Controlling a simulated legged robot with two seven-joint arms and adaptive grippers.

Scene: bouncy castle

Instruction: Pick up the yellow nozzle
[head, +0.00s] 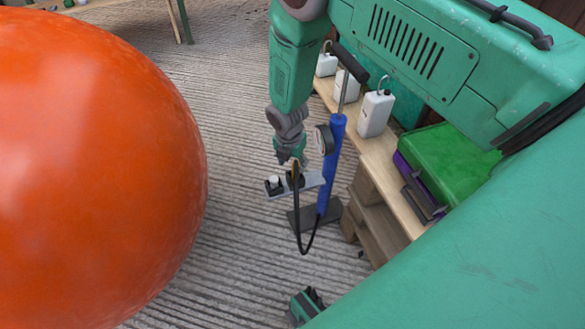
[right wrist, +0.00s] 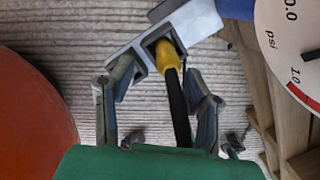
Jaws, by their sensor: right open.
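The yellow nozzle (right wrist: 167,55) sits in a slot of a pale grey holder (right wrist: 188,24), with a black hose (right wrist: 178,105) running from it. In the head view the holder (head: 312,180) sticks out from a blue upright pump (head: 331,160), and the nozzle is mostly hidden. My right gripper (head: 289,158) is just above the holder. In the right wrist view the gripper (right wrist: 160,84) is open, its fingers on both sides of the hose and nozzle, and apart from them. I do not see my left gripper.
A big orange ball (head: 90,170) fills the left. A wooden bench (head: 376,158) on the right holds white bottles (head: 375,113) and a green-lidded purple box (head: 440,160). The pump's gauge (head: 325,139) is close beside the gripper. Ribbed floor (head: 230,110) is free between ball and pump.

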